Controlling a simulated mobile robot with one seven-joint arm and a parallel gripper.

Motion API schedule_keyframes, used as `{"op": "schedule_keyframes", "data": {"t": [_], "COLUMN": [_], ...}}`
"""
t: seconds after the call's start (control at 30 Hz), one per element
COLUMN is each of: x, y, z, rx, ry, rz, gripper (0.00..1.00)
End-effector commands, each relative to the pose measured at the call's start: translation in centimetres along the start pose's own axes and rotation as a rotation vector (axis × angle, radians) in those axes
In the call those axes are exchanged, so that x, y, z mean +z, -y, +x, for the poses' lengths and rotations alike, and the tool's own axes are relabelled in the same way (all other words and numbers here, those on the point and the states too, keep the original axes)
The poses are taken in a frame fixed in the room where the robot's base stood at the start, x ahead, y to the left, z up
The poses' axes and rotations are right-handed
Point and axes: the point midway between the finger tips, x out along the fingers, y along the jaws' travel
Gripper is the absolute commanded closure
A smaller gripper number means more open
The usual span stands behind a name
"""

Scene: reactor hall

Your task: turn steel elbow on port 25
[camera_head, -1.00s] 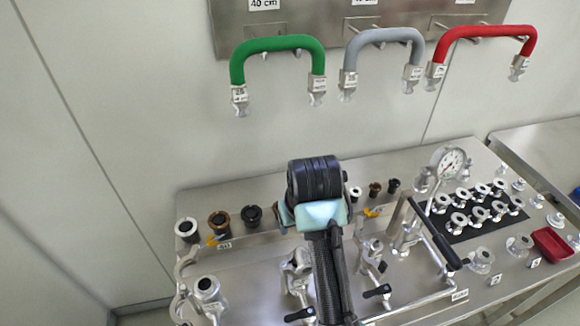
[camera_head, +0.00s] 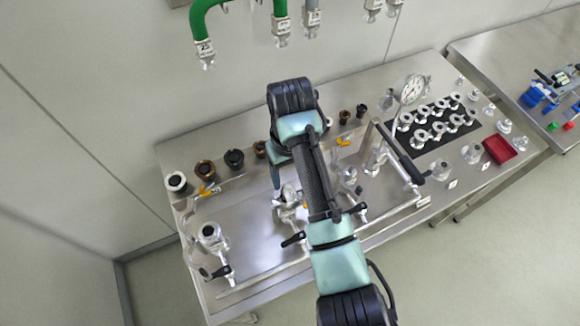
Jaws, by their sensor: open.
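Steel pipe fittings with black-handled valves rise from the bench: one at the left (camera_head: 211,238), one in the middle (camera_head: 288,196) and one right of my arm (camera_head: 349,180). I cannot read which is port 25 or make out the elbow for certain. My gripper (camera_head: 277,187) points down just above and left of the middle fitting. It is seen edge-on and partly hidden by my wrist, with nothing visible held. I cannot tell whether it touches the fitting.
Green hose (camera_head: 247,3) hangs on the wall above. Dark and brown sockets (camera_head: 234,159) line the bench's back. A pressure gauge (camera_head: 412,90), black mat (camera_head: 407,138) and red tray (camera_head: 499,149) are at the right.

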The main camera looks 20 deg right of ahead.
Motion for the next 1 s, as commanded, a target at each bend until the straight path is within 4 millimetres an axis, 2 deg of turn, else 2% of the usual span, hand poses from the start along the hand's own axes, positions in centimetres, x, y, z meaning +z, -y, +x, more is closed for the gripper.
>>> {"op": "schedule_keyframes", "data": {"t": [0.03,0.1,0.6,1.0], "x": [0.0,0.0,0.0,-0.1], "y": [0.0,0.0,0.0,0.0], "z": [1.0,1.8,6.3,7.7], "rx": [0.000,0.001,-0.001,0.000], "ry": [0.001,0.001,0.000,-0.001], "rz": [0.001,0.000,-0.001,-0.001], "gripper": [0.32,0.32,0.32,0.32]}}
